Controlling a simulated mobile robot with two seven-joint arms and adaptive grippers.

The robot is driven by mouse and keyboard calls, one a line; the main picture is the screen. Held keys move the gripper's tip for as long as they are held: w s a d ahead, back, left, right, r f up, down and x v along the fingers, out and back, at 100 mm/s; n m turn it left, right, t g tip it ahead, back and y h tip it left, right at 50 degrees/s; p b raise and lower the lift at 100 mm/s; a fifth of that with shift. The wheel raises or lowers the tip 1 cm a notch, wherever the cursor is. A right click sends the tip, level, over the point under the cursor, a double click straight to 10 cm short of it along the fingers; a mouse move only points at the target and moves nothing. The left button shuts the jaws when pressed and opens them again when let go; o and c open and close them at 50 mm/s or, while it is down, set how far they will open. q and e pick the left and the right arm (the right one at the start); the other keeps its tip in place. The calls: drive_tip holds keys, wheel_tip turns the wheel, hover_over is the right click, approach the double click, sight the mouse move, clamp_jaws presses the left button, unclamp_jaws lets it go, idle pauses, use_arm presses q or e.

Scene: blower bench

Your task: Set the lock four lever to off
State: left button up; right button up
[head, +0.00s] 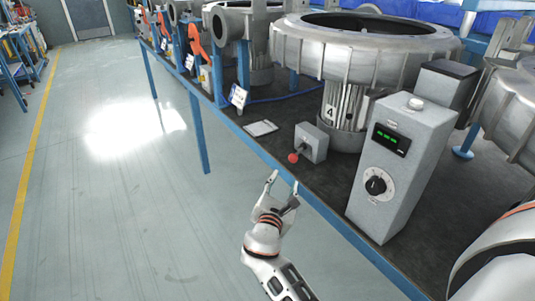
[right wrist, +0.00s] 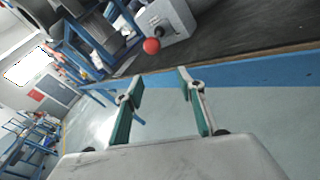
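The lever is a short arm with a red ball knob (head: 293,157) on a small grey lock box (head: 312,142), standing near the bench's front edge beside the blower marked 4 (head: 345,102). The knob points out toward the bench edge; I cannot read any off marking. My right gripper (head: 284,181) is open and empty, just outside the edge and a little below the knob in the picture. In the right wrist view the red knob (right wrist: 151,46) and grey box (right wrist: 172,18) are ahead, beyond the open fingertips (right wrist: 161,79). My left gripper is not in view.
A grey control box (head: 400,165) with a green display and black dial stands right of the lever. A white card (head: 261,128) lies left of it. More blowers line the blue-edged bench (head: 322,209). The floor (head: 110,220) at left is clear.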

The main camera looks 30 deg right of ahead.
sight(292, 161)
drive_tip(key=r, duration=0.1)
drive_tip(key=d+r+n+h+b, duration=0.1)
drive_tip(key=w+r+h, duration=0.1)
drive_tip(key=shift+d+r+g, duration=0.1)
drive_tip(key=shift+d+g, duration=0.15)
drive_tip(key=shift+g, duration=0.05)
drive_tip(key=b+x, duration=0.1)
drive_tip(key=x, duration=0.6)
drive_tip(key=shift+w+d+r, duration=0.1)
drive_tip(key=shift+w+d, duration=0.05)
clamp_jaws()
